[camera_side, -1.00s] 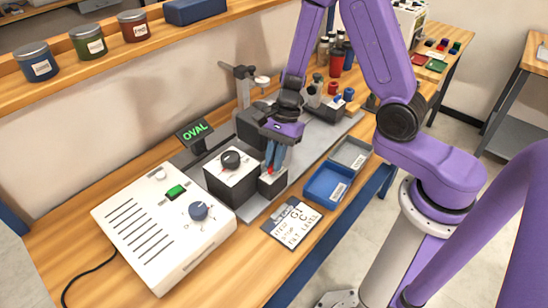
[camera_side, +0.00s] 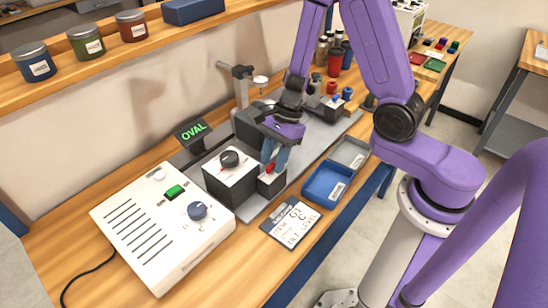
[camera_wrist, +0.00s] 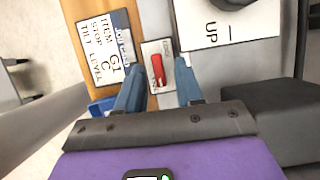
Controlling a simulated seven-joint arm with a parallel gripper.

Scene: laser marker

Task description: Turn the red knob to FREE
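The red knob (camera_wrist: 157,69) is a narrow bar on a small light-topped box, with small labels too blurred to read. In the side view the knob (camera_side: 270,168) is partly hidden by my fingers. My gripper (camera_wrist: 158,64) is open, its two blue fingers on either side of the knob with a visible gap to each. In the side view my gripper (camera_side: 272,162) points down at the small box, tilted. The knob's bar runs nearly along the picture's vertical in the wrist view, leaning slightly.
A larger box with a black knob (camera_side: 229,158) stands just left of the small box.

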